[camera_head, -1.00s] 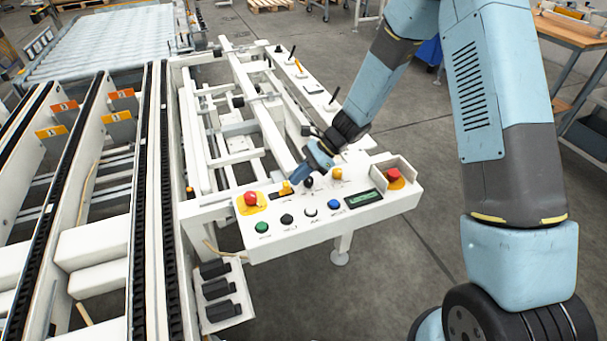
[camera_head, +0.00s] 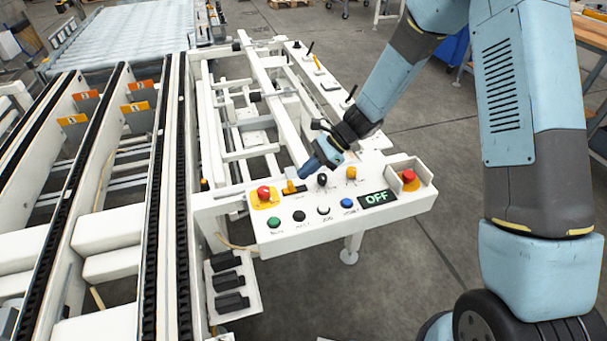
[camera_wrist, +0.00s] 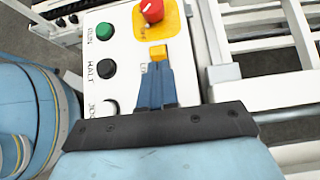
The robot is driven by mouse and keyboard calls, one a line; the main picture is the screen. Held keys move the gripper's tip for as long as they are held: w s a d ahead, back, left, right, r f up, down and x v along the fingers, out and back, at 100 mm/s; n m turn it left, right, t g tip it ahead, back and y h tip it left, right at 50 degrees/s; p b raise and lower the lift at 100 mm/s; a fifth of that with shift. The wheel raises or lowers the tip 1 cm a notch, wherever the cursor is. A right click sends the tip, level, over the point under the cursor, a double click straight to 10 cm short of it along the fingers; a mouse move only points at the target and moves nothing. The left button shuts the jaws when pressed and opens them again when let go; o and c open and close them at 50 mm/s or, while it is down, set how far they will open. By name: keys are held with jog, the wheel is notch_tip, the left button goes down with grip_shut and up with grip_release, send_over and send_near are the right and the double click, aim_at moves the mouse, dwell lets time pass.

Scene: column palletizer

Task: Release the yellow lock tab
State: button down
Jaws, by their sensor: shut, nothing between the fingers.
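In the wrist view the tab (camera_wrist: 158,52) lies straight ahead of the fingertips, close to the red button's yellow plate. My gripper (camera_head: 309,168) is shut and empty, low over the panel, on the right side of the tab. In the wrist view its blue fingers (camera_wrist: 157,72) are together, tips at or almost at the tab; contact cannot be told for sure. The panel display (camera_head: 377,198) reads OFF in green.
Green (camera_head: 274,222), black, white and blue buttons line the panel's front. A black knob (camera_head: 322,180) and a yellow switch (camera_head: 351,173) stand right of my gripper. A guarded red button (camera_head: 409,176) sits at the right end. White frame rails lie behind the panel.

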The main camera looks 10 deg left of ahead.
jog(key=v, duration=0.8)
jog(key=shift+f, duration=0.15)
jog(key=shift+d+r, duration=0.1)
jog(key=shift+r, duration=0.1)
jog(key=s+d+r+n+t+h, duration=0.2)
jog(key=d+r+n, duration=0.1)
jog(key=d+r, duration=0.55)
jog(key=s+d+r+n+t+h, duration=0.2)
jog(key=s+d+r+n+t, duration=0.15)
jog(key=d+r, duration=0.55)
jog(key=s+d+r+n+t+h, duration=0.4)
jog(key=s+d+r, duration=0.7)
jog(key=s+d, duration=0.3)
jog(key=shift+d+r+n+t, duration=0.25)
jog(key=shift+d+n+t, duration=0.2)
jog(key=shift+n+t, duration=0.1)
